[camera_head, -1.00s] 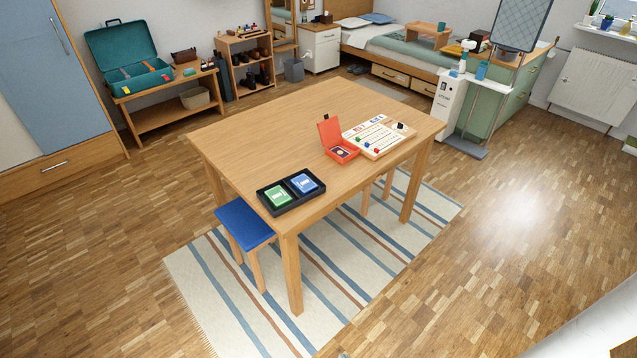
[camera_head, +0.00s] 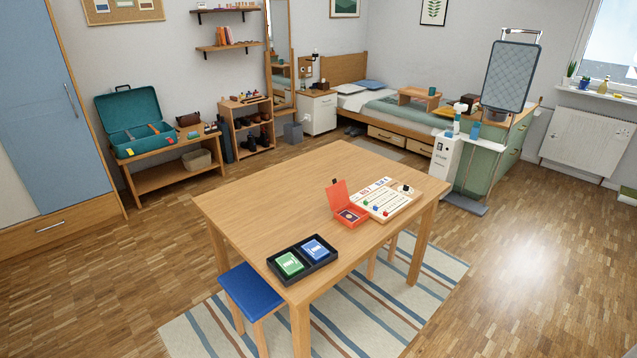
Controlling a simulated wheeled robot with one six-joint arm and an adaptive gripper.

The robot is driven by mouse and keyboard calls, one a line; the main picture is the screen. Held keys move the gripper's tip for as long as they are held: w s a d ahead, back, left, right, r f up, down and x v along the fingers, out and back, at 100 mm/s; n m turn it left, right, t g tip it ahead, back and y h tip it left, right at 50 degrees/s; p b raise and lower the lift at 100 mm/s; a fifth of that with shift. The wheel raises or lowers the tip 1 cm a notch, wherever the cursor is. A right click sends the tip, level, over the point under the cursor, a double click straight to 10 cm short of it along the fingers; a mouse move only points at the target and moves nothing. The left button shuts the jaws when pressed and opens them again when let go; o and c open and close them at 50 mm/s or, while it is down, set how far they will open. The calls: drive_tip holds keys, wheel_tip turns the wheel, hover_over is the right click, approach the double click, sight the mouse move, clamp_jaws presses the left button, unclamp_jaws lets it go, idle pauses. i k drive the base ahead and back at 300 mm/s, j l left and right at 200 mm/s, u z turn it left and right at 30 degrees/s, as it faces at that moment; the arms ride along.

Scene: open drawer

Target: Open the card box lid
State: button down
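A small red-orange box (camera_head: 352,217) stands on the wooden table (camera_head: 270,200), right of the table's middle. Its lid (camera_head: 338,196) is raised and stands up at its left back side. Something dark and pale lies inside the box, too small to make out. A black tray (camera_head: 302,262) near the table's front edge holds a green card deck (camera_head: 289,264) and a blue card deck (camera_head: 315,249), lying side by side. My gripper is not in view.
A white game board (camera_head: 383,197) with coloured pieces lies right beside the red box. A blue stool (camera_head: 251,290) stands at the table's front left. A striped rug (camera_head: 430,275) lies under the table. Open wooden floor lies to the right and left.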

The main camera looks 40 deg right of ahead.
sight(337, 194)
drive_tip(key=i+j, duration=1.1)
drive_tip(key=j, duration=0.2)
drive_tip(key=i+j, duration=0.55)
drive_tip(key=j, duration=0.15)
drive_tip(key=l+z, duration=0.05)
